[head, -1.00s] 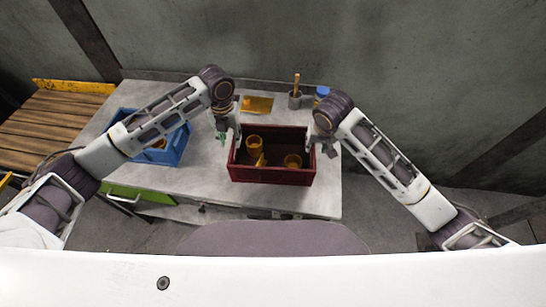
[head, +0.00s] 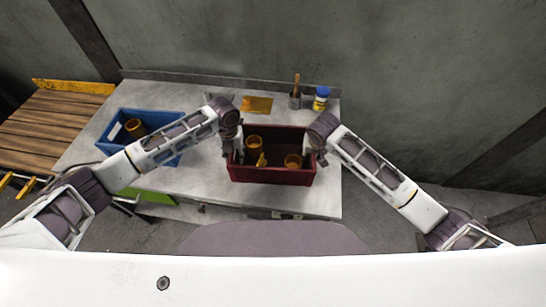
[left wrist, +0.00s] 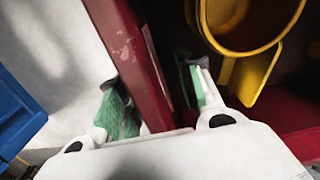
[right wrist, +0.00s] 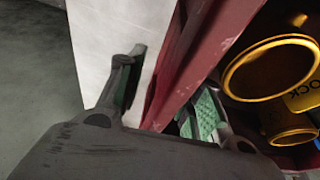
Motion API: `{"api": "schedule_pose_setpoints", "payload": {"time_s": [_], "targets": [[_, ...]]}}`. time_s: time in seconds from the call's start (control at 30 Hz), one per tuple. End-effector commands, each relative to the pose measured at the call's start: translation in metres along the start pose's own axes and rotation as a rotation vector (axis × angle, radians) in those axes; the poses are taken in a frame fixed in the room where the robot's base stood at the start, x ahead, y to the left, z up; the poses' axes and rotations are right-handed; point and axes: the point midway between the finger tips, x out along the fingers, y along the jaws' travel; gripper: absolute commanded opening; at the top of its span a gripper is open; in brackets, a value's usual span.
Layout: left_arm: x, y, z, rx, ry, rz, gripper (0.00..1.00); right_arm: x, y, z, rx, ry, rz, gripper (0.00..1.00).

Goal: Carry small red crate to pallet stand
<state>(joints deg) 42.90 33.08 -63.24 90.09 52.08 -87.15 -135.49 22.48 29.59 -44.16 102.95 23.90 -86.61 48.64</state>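The small red crate (head: 272,175) sits on the grey workbench with several yellow-brown parts inside. It also shows in the left wrist view (left wrist: 138,62) and the right wrist view (right wrist: 207,48). My left gripper (left wrist: 155,98) is open, with its green-padded fingers on either side of the crate's left wall. My right gripper (right wrist: 163,98) is open, with its fingers on either side of the right wall. Gaps show between the pads and the walls. A wooden slatted stand (head: 50,121), which looks like the pallet stand, is at the far left.
A blue crate (head: 148,113) with a brown cylindrical part stands left of the red crate, under my left arm. Behind are a yellow plate (head: 257,105), a cup with a brush (head: 295,100) and a blue-and-yellow jar (head: 321,99). The grey workbench (head: 205,180) is bare in front.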

Motion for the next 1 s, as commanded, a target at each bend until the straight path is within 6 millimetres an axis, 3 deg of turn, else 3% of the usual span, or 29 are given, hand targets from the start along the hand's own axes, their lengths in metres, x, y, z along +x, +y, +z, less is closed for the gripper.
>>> {"api": "schedule_pose_setpoints", "payload": {"time_s": [0.37,0.63,1.0], "targets": [[0.0024,-0.0001,-0.0001,0.0,0.0,0.0,0.34,0.0023,-0.0002,-0.0003,0.0,0.001,-0.001,0.34],[0.0022,-0.0001,0.0,0.0,0.0,0.0,0.0,0.0022,-0.0001,-0.0003,0.0,0.001,-0.001,0.0],[0.0021,0.0001,0.0001,0.0,0.0,0.0,0.0,0.0021,0.0,-0.0003,0.0,0.001,0.0,0.0]]}}
